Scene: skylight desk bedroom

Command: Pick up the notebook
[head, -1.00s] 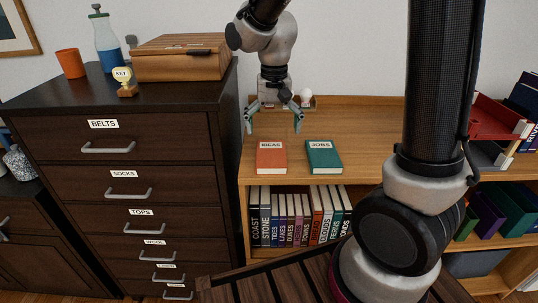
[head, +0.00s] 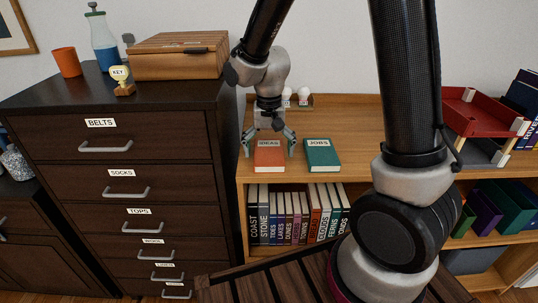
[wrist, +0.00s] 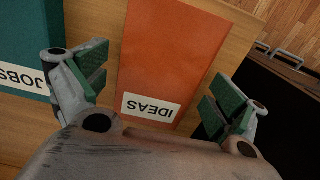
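An orange notebook labelled IDEAS (head: 269,160) lies flat on the wooden shelf top, near its front edge. A teal notebook labelled JOBS (head: 322,156) lies flat to its right, with a gap between them. My gripper (head: 269,152) is open and points down over the orange notebook. In the wrist view the orange notebook (wrist: 165,65) lies between the spread fingers, with one finger on each side and its label toward my palm. The teal notebook (wrist: 22,50) is beyond the left finger. I cannot tell how far the fingertips are above the shelf.
A dark dresser (head: 110,140) stands close on the left, higher than the shelf top, with a wooden box (head: 180,58) on it. White bulb-like items (head: 304,96) stand at the back. A red tray (head: 485,110) is at the right. Shelf space right of the teal notebook is clear.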

